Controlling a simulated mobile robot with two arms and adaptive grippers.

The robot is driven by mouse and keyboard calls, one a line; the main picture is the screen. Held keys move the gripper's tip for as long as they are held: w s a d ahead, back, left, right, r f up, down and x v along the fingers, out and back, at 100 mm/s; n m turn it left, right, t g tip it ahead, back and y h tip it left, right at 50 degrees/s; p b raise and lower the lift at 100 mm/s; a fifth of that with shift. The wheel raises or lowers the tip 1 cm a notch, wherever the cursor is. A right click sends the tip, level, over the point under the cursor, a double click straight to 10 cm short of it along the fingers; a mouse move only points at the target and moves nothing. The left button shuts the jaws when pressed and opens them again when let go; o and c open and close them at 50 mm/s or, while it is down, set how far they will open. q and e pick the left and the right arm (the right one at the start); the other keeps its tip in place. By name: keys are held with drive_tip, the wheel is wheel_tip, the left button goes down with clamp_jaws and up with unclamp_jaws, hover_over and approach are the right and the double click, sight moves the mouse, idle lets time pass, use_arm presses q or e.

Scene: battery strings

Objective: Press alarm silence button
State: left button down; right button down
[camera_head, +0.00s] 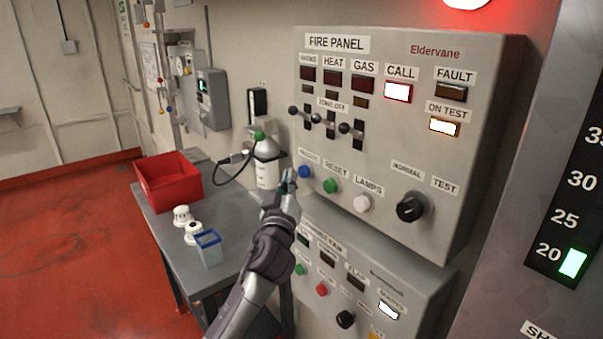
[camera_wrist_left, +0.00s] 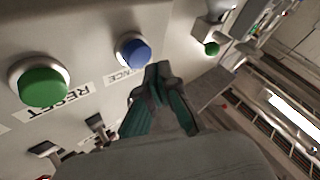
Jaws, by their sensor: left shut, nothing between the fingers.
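The fire panel (camera_head: 470,150) is a grey box on the wall with a row of buttons along its lower part. The blue button (camera_head: 305,172) sits at the left of that row under a label that reads as silence. In the left wrist view the blue button (camera_wrist_left: 133,51) is just above the fingertips, with part of its label showing. My left gripper (camera_head: 289,184) is shut and empty, just left of and below the blue button. In the left wrist view its fingertips (camera_wrist_left: 158,72) are together, close to the button; contact cannot be made out. My right gripper is not in view.
A green reset button (camera_head: 331,186) and white lamps button (camera_head: 362,203) are to the right. A black knob (camera_head: 410,207) is further right. A lower panel (camera_head: 345,255) is underneath. A table (camera_head: 160,225) at left holds a red bin (camera_head: 168,180) and a clear blue-rimmed container (camera_head: 208,248).

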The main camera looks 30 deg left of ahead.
use_arm(q)
drive_tip(key=shift+w+d, duration=0.2)
drive_tip(key=shift+w, duration=0.2)
drive_tip(key=shift+w+d+b, duration=0.25)
drive_tip(key=shift+w+b, duration=0.35)
drive_tip(key=shift+b, duration=0.1)
idle(1.0)
idle(0.3)
drive_tip(key=shift+s+a, duration=0.2)
drive_tip(key=shift+s, duration=0.3)
drive_tip(key=shift+s+a, duration=0.2)
drive_tip(key=shift+s, duration=0.25)
drive_tip(key=shift+p, duration=0.3)
drive_tip(key=s, duration=0.1)
drive_tip(key=s+a, duration=0.1)
drive_tip(key=s, duration=0.1)
drive_tip(key=s+a+p, duration=0.1)
drive_tip(key=shift+s, duration=0.35)
